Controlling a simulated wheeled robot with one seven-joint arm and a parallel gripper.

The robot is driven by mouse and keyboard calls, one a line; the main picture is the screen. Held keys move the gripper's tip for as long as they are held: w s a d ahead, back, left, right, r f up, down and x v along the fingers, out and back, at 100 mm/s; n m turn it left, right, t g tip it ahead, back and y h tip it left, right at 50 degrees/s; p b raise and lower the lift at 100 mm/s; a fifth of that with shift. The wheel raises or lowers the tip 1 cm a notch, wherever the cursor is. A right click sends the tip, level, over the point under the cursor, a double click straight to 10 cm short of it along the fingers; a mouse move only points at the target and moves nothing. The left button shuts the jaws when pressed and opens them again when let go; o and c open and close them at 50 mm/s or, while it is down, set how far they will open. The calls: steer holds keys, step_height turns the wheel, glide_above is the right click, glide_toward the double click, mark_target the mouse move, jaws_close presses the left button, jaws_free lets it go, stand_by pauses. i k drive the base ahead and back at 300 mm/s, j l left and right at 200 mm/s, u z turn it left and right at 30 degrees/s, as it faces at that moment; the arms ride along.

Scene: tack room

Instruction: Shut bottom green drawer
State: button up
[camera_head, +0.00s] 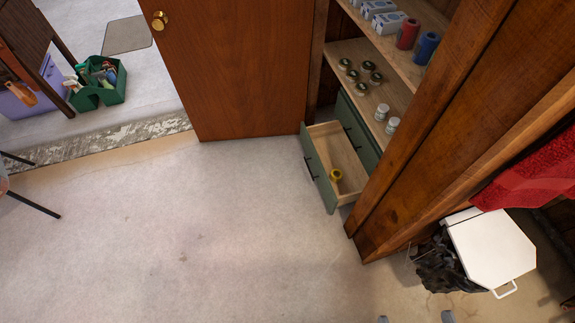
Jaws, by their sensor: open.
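The bottom green drawer (318,172) is pulled out of the cabinet at the right of centre. Its front has dark handles and faces left, and its pale wooden inside is exposed. The rest of my gripper is out of frame.
A wooden post (425,130) stands right of the drawer, partly hiding the cabinet. A white-lidded bin (492,245) with a black bag stands at lower right. A brown door (235,70) stands behind the drawer. The pale floor (190,230) left of the drawer is clear.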

mark_target(326, 146)
steer(key=i+j, duration=0.75)
steer(key=i+j+z, duration=0.1)
steer(key=i+j, duration=1.4)
steer(key=i+j+z, duration=0.15)
steer(key=i+j, duration=0.55)
steer(key=j, duration=0.15)
